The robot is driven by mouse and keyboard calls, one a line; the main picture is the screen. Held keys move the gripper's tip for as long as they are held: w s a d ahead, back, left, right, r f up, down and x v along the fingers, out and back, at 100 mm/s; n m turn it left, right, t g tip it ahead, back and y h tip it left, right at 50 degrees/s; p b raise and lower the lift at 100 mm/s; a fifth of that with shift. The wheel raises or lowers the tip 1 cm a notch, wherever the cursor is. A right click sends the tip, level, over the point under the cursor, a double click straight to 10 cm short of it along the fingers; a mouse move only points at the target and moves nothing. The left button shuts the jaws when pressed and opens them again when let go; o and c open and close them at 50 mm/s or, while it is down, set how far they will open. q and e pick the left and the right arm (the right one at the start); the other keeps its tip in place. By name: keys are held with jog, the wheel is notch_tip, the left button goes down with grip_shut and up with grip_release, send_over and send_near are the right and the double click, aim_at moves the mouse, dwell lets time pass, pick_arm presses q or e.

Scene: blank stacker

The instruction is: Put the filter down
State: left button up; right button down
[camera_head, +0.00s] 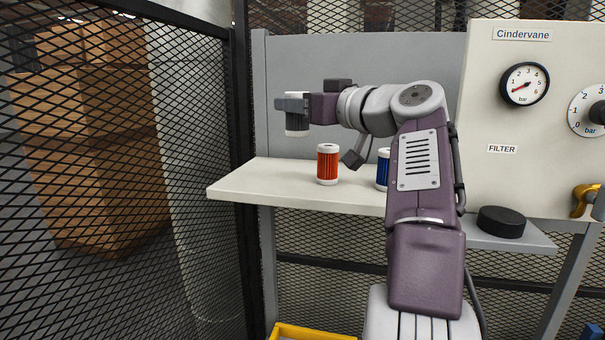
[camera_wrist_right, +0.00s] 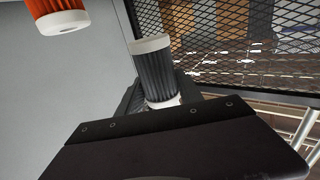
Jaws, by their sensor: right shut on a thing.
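My right gripper (camera_head: 291,104) is shut on a dark grey pleated filter with white end caps (camera_head: 297,122). It holds the filter roughly upright in the air above the left part of the white shelf (camera_head: 265,185), with a gap below it. In the right wrist view the grey filter (camera_wrist_right: 155,72) sits between the dark jaws. An orange filter with white caps (camera_head: 327,164) stands upright on the shelf, right of the held one; it also shows in the right wrist view (camera_wrist_right: 58,14). A blue filter (camera_head: 383,170) stands farther right, partly hidden by my arm. My left gripper is out of view.
A cream panel (camera_head: 530,130) with gauges and a FILTER label stands at the right. A black round lid (camera_head: 501,222) lies on a grey ledge (camera_head: 540,245) below it. Black mesh fencing (camera_head: 205,200) borders the left. The shelf's left end is clear.

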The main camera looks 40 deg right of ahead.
jog(key=shift+m+h, duration=0.4)
jog(key=shift+h, duration=0.2)
jog(key=w+f, duration=0.3)
jog(key=w+a+f, duration=0.1)
jog(key=w+f, duration=0.2)
jog(key=f, duration=0.1)
jog(key=w+a+f, duration=0.1)
jog(key=w+f, duration=0.2)
jog(key=shift+w+f, duration=0.25)
jog(key=shift+f, duration=0.25)
jog(key=shift+w, duration=0.15)
jog(key=shift+f, duration=0.1)
jog(key=shift+f, duration=0.15)
jog(key=c, duration=0.8)
grip_release()
jog(key=shift+o, duration=0.2)
